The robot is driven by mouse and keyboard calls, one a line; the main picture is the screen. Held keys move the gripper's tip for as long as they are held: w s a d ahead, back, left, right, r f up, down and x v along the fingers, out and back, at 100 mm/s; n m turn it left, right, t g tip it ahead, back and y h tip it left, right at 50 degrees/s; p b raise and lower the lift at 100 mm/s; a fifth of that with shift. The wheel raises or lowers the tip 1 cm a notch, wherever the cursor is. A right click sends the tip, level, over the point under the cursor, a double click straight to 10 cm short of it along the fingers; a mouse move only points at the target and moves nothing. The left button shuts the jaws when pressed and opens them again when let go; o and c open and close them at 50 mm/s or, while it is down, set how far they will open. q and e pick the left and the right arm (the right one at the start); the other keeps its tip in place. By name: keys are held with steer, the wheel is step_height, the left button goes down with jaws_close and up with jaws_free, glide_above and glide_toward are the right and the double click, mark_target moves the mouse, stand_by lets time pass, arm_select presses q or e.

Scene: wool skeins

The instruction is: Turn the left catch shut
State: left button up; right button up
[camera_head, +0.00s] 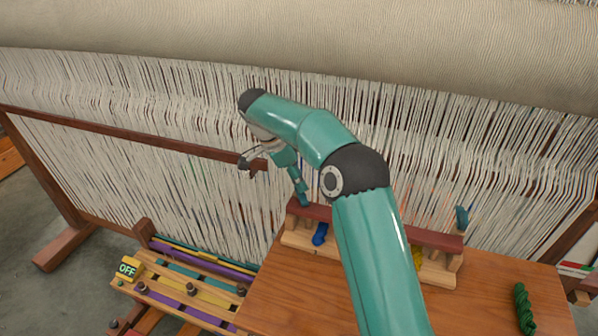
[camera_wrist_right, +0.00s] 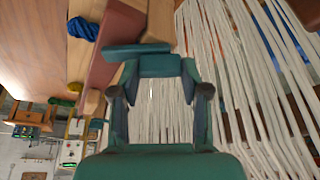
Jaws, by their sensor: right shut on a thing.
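The left catch, a teal lever, is at the left end of the red-brown bar (camera_head: 385,228) in the head view, mostly hidden by my right gripper (camera_head: 298,180). In the right wrist view the left catch (camera_wrist_right: 136,50) is a teal strip whose one end lies across the bar's edge, just beyond my fingertips. My right gripper (camera_wrist_right: 160,66) is shut on it. How far it is turned is hard to tell. The right catch (camera_head: 462,218) is a teal lever standing up near the bar's other end. My left gripper is not in view.
Loom threads (camera_head: 200,170) hang close behind the bar. A blue skein (camera_head: 320,233) and a yellow skein (camera_head: 418,258) sit under the bar, a green skein (camera_head: 524,308) on the wooden table at right. A slatted rack with an OFF sign (camera_head: 127,268) stands at left.

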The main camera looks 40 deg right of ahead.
steer(key=shift+w+a+m, duration=0.15)
steer(key=shift+w+m, duration=0.1)
steer(key=shift+m, duration=0.25)
steer(key=o, duration=1.1)
steer(key=shift+w, duration=0.1)
steer(key=shift+o, duration=0.2)
steer(key=shift+r, duration=0.1)
steer(key=v, duration=0.7)
steer(key=shift+r+p, duration=0.1)
steer(key=shift+p, duration=0.2)
